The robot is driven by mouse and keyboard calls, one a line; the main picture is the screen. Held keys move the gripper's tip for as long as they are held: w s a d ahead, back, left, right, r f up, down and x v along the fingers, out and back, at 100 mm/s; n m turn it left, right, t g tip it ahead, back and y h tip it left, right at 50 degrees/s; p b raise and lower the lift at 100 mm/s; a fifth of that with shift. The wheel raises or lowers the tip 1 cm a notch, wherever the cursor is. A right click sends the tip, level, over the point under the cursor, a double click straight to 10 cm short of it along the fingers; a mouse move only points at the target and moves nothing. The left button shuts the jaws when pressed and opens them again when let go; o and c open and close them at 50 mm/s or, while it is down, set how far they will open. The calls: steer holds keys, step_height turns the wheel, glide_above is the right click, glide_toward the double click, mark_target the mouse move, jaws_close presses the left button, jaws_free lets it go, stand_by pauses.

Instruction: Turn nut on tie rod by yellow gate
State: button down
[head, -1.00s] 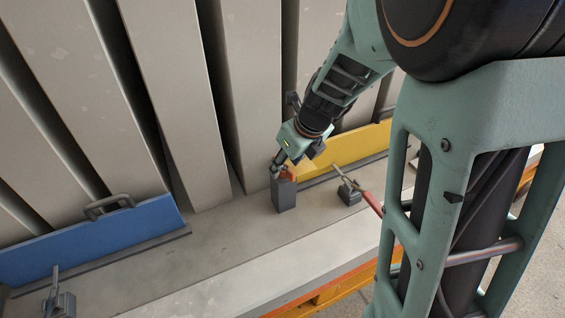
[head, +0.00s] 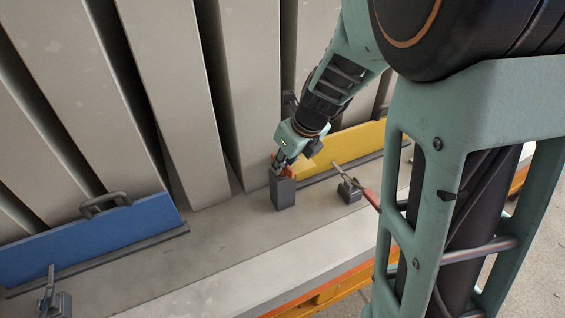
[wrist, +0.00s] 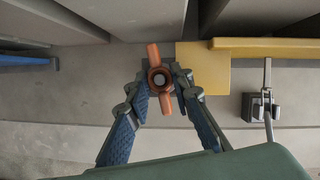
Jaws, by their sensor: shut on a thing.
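An orange-brown wing nut (wrist: 153,52) sits around the round end of the tie rod (wrist: 159,79), between my fingertips in the wrist view. Its two wings point up and down in that view, slightly slanted. My gripper (wrist: 159,84) is shut on the nut, one finger on each side. In the head view my gripper (head: 281,163) is at the top of a dark grey upright block (head: 284,194), and the nut is partly hidden by the fingers. The yellow gate (head: 350,138) is just behind and to the right. It also shows in the wrist view (wrist: 205,82).
A toggle clamp with a red handle (head: 350,191) stands right of the block and also shows in the wrist view (wrist: 262,104). A blue gate (head: 105,238) with a handle and another clamp (head: 53,300) are at left. Tall grey panels (head: 180,100) stand behind. The grey ledge (head: 215,240) between is clear.

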steer(key=shift+w+f+n+b, duration=0.1)
steer(key=shift+f+n+b, duration=0.15)
steer(key=shift+n+b, duration=0.4)
steer(key=shift+r+n+g+y+b, duration=0.25)
steer(key=shift+n+g+y+b, duration=0.25)
steer(key=shift+n, duration=0.55)
steer(key=shift+d+f+n+g+b, duration=0.15)
steer(key=shift+n+g+b, duration=0.25)
steer(key=shift+n, duration=0.4)
steer(key=shift+n+g, duration=0.3)
steer(key=shift+n, duration=0.7)
steer(key=shift+w+n+g+y+p, duration=0.1)
steer(key=shift+n+g+y+p, duration=0.4)
steer(key=shift+n, duration=1.2)
